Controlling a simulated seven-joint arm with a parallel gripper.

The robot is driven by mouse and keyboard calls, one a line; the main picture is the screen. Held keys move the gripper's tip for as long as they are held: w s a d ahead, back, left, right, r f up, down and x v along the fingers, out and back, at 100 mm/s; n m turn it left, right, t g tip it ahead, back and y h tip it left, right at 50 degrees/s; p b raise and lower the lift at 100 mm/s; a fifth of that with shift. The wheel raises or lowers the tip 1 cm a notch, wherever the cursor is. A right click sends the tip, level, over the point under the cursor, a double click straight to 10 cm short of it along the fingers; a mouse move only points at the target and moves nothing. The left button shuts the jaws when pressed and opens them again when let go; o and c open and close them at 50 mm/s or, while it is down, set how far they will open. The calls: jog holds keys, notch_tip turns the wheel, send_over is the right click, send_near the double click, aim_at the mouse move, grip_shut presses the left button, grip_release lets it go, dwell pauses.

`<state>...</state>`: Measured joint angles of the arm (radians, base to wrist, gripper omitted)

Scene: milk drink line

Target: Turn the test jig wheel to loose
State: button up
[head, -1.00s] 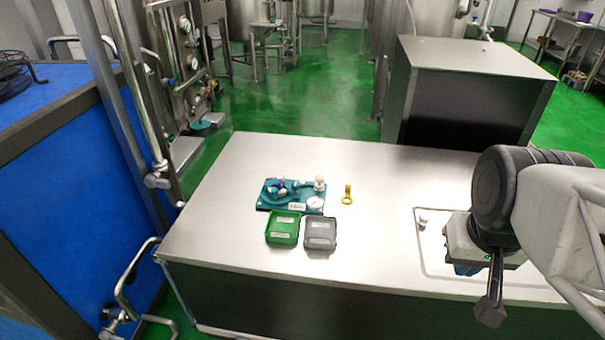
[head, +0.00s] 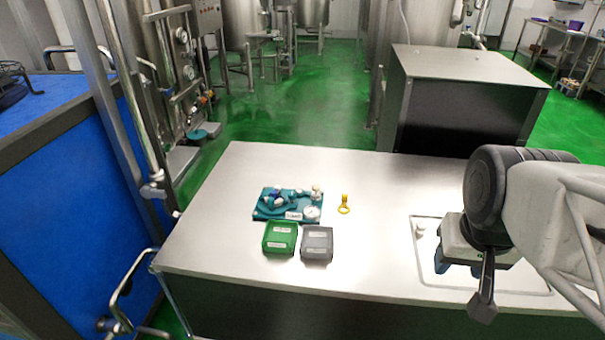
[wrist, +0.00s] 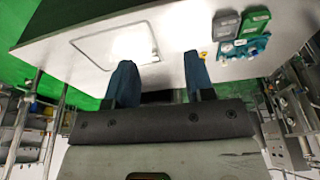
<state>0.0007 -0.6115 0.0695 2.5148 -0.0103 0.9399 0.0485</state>
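The test jig is a teal base (head: 262,212) with blue and white fittings and a round white gauge (head: 311,212). It stands on the steel table, left of its middle. A blue part on it may be the wheel, but it is too small to tell, and so is its setting. The teal jig also shows at the upper right of the wrist view (wrist: 244,47). My gripper (wrist: 160,80) has two blue fingers wide apart with nothing between them. In the head view my gripper is mostly hidden under my arm at the right, far from the jig.
A green tray (head: 280,238) and a grey tray (head: 317,243) sit in front of the jig. A yellow ring tag (head: 344,205) lies to its right. A small white knob (head: 419,228) is inside an outlined panel (head: 428,279).

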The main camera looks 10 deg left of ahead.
jog(key=shift+o, duration=0.7)
jog(key=w+a+r+m, duration=0.1)
jog(key=w+a+m, duration=0.1)
jog(key=w, duration=0.7)
jog(key=shift+w+a+r, duration=0.25)
jog(key=shift+w+r, duration=0.05)
jog(key=shift+w, duration=0.1)
jog(key=m+g, duration=0.3)
jog(key=m, duration=0.9)
send_over(292, 193)
notch_tip(292, 193, down, 30)
jog(key=shift+r, duration=0.1)
jog(key=shift+f, duration=3.9)
